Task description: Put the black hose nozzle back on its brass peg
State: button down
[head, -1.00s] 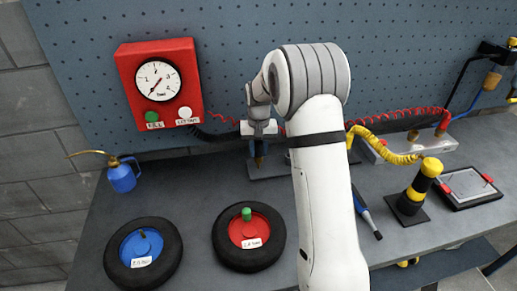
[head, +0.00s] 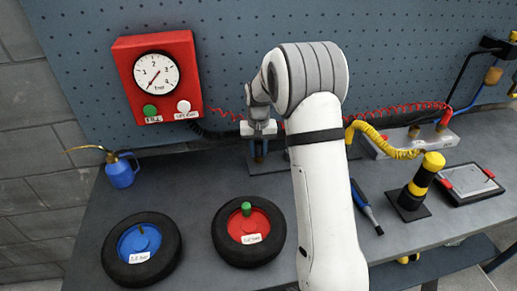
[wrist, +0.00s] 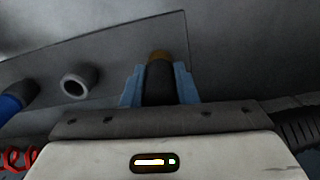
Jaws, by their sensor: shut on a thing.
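My gripper (head: 259,152) is low over the back of the bench, left of my arm. In the wrist view, its blue fingers (wrist: 160,80) are shut on the black nozzle (wrist: 158,88), a dark cylinder. A brown-brass end (wrist: 160,56) shows just beyond the nozzle. I cannot tell whether this is the brass peg or part of the nozzle, nor whether the nozzle sits on a peg. A flat dark plate (head: 262,168) lies beneath the gripper. In the wrist view the plate (wrist: 118,68) carries a grey ring-shaped post (wrist: 76,83) to the left.
A red gauge box (head: 160,112) hangs at the left. A blue oil can (head: 122,172), a blue-hubbed wheel (head: 112,262) and a red-hubbed wheel (head: 222,248) stand on the bench. A yellow-black post (head: 413,192), a tray (head: 470,184) and a blue-handled tool (head: 366,208) are right.

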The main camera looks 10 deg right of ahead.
jog(key=c, duration=1.1)
grip_release()
jog(key=shift+o, duration=0.2)
notch_tip(320, 180, up, 8)
jog(key=shift+f+b, duration=0.25)
jog(key=shift+b, duration=0.2)
jog(key=shift+s+r, duration=0.15)
jog(key=shift+r, duration=0.2)
jog(key=s+r+t, duration=0.1)
jog(key=s+r, duration=0.3)
jog(key=s, duration=0.4)
jog(key=s+r+t, duration=0.1)
jog(key=s+r, duration=0.2)
jog(key=s, duration=0.5)
jog(key=s+f+n+t, duration=0.1)
jog(key=s+f, duration=0.1)
jog(key=s, duration=1.4)
jog(key=shift+s+d, duration=0.15)
jog(key=shift+s, duration=0.15)
